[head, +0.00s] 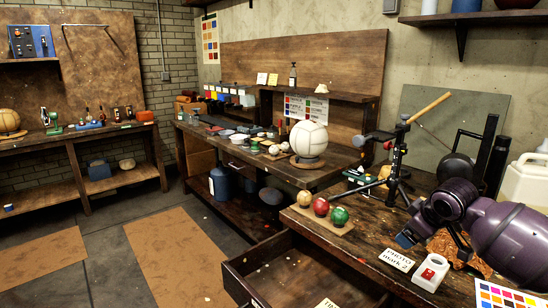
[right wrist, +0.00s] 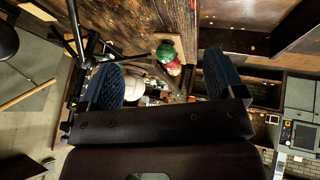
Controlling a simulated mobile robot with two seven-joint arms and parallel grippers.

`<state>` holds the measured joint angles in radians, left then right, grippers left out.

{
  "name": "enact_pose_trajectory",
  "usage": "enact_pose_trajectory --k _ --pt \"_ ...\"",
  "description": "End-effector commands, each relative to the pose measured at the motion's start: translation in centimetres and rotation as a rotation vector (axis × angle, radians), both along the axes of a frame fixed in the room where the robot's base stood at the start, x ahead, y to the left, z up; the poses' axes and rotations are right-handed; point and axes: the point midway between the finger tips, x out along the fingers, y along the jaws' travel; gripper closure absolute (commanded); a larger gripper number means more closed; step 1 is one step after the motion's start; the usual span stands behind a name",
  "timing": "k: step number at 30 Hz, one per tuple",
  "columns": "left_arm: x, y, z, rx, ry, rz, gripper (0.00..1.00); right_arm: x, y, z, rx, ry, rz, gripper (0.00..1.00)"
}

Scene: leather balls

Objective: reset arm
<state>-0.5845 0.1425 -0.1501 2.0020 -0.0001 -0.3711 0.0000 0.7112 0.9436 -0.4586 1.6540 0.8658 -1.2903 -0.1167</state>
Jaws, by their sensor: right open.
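My right arm, with purple casings, comes in from the right in the head view. Its gripper (head: 434,238) is above the near dark wooden bench, right of three small balls. In the right wrist view, the dark blue ribbed finger pads of the right gripper (right wrist: 163,80) stand wide apart with nothing between them. The green ball (head: 339,215), red ball (head: 321,207) and tan ball (head: 304,199) sit on a small wooden stand. The green ball (right wrist: 165,52) also shows beyond the fingers in the wrist view. My left gripper is in neither view.
A black tripod clamp (head: 395,170) stands behind the balls. A white holder with a red piece (head: 431,272), a "PHOTO mark 2" card (head: 397,259) and a colour chart (head: 508,297) lie near the gripper. An open drawer (head: 262,270) juts out. A white jug (head: 524,185) stands right.

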Motion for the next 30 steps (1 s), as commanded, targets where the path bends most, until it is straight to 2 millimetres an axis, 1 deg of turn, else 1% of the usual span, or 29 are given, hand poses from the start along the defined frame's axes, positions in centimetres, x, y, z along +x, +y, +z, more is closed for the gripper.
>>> enact_pose_trajectory --k 1,3,5,6,9,11,15,20,26,27,29,30 --pt "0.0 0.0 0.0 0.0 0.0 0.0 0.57 0.4 1.2 -0.4 0.02 -0.069 0.015 0.12" --pt "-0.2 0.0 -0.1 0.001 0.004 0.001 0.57 0.8 2.8 -0.8 0.051 -0.173 0.034 0.12" --pt "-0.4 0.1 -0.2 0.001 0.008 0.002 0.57 0.7 4.2 -1.7 0.084 -0.258 0.049 0.12" --pt "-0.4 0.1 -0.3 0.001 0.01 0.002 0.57 0.4 5.1 -2.5 0.109 -0.311 0.058 0.12" --pt "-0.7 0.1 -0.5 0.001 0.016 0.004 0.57 -1.0 7.0 -4.5 0.173 -0.426 0.07 0.12" --pt "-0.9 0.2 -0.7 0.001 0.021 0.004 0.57 -2.1 7.8 -5.8 0.206 -0.481 0.072 0.12" --pt "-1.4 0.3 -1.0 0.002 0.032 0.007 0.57 -5.4 9.2 -8.8 0.276 -0.577 0.055 0.12" --pt "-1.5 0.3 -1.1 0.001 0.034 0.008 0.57 -9.8 9.8 -12.2 0.331 -0.643 0.01 0.12" --pt "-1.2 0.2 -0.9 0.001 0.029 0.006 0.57 -16.1 9.5 -16.5 0.364 -0.663 -0.086 0.12" --pt "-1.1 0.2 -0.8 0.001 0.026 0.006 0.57 -17.5 9.3 -17.5 0.366 -0.657 -0.11 0.12" --pt "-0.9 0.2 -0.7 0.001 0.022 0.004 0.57 -19.6 9.0 -18.9 0.367 -0.643 -0.148 0.12" --pt "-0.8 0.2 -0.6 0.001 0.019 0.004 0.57 -21.0 8.8 -19.9 0.366 -0.629 -0.176 0.12"
